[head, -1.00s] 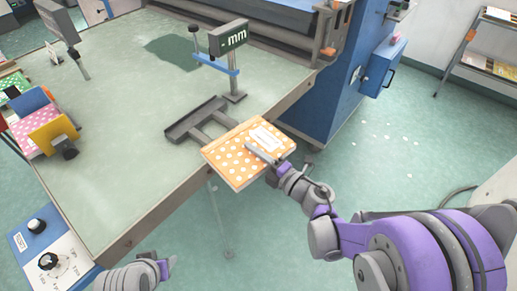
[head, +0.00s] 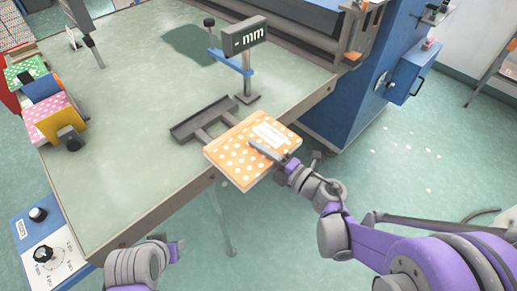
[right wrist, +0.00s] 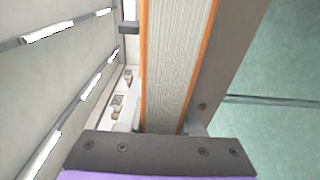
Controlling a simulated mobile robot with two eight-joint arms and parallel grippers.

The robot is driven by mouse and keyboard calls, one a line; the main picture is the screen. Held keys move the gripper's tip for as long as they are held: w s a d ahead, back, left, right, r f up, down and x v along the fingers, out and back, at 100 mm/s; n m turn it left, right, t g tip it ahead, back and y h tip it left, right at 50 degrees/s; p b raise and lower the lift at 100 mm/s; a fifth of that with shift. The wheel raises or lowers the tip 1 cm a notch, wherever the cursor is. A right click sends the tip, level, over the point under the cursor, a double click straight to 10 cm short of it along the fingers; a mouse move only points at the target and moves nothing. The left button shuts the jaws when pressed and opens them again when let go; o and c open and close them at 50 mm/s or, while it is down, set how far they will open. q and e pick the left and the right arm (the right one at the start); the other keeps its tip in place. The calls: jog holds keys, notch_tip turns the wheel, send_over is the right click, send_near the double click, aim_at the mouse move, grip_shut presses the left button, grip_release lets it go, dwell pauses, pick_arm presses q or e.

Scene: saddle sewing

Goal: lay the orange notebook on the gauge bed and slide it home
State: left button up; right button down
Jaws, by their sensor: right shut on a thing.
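The orange notebook (head: 230,163) with white dots and a white label lies flat at the table's front edge in the head view, partly past the edge. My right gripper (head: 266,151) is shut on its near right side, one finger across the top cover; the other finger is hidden. The right wrist view shows the notebook's page block (right wrist: 178,65) edge-on between orange covers. The gauge bed (head: 203,118), a dark grey stop bar with short rails, lies just behind the notebook, which covers the rails' near ends. My left gripper (head: 175,252) is low at left, its jaws unclear.
A gauge post with an "mm" display (head: 244,35) and a blue arm (head: 231,63) stands behind the bed. Coloured dotted notebooks (head: 48,112) stand in a holder at left. A blue control box (head: 45,245) is at lower left. The tabletop left of the bed is clear.

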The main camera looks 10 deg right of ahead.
jog(key=x, duration=0.4)
jog(key=b+x, duration=0.1)
jog(key=x, duration=0.3)
jog(key=f+x, duration=0.1)
jog(key=x, duration=0.3)
jog(key=shift+w+d+b, duration=0.3)
jog(key=shift+d+b, duration=0.1)
jog(key=shift+d, duration=0.05)
jog(key=shift+f+b, duration=0.6)
jog(key=shift+f, duration=0.1)
jog(key=shift+f, duration=0.3)
jog(key=shift+c, duration=2.4)
grip_release()
jog(key=shift+f+b, duration=0.2)
jog(key=shift+b, duration=0.25)
jog(key=shift+s+d, duration=0.1)
jog(key=shift+s, duration=0.1)
